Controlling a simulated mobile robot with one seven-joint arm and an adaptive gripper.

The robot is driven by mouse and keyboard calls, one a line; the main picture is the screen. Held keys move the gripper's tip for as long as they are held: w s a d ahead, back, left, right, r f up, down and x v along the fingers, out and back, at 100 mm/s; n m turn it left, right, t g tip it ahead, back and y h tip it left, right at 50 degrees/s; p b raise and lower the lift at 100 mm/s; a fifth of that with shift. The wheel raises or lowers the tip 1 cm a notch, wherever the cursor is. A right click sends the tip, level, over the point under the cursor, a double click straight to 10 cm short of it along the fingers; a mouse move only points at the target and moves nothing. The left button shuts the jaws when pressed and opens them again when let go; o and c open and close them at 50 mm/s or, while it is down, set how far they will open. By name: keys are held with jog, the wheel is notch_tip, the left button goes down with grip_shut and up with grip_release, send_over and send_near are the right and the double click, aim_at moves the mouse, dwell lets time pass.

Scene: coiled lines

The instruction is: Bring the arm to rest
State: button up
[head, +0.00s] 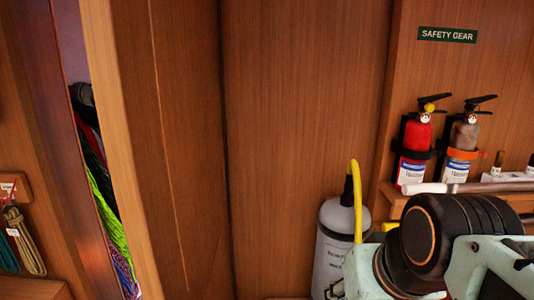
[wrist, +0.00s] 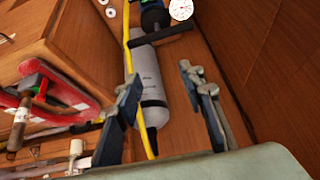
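My arm (head: 430,250) shows at the lower right of the head view, folded in front of the wooden wall and shelf. My gripper (wrist: 162,80) shows in the wrist view, with its two dark fingers spread well apart. Nothing is held between the fingertips. A grey-white cylinder (wrist: 150,75) lies beyond the gap in that view, and a yellow hose (wrist: 127,45) runs past the left finger. I cannot tell how far the fingers are from them. The gripper's fingers cannot be made out in the head view.
A white bottle (head: 333,240) with a yellow hose stands beside my arm. A red extinguisher (head: 414,150) and a grey one (head: 461,155) stand on the right shelf under a safety gear sign (head: 447,35). Coiled ropes (head: 108,215) hang in an opening at the left.

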notch_tip(320, 180, up, 12)
jog(key=s+p, duration=0.1)
jog(key=p, duration=1.3)
jog(key=shift+s+a+g, duration=0.15)
jog(key=shift+s+g, duration=0.25)
jog(key=shift+a+n, duration=0.3)
jog(key=shift+o, duration=0.4)
jog(key=shift+d, duration=0.1)
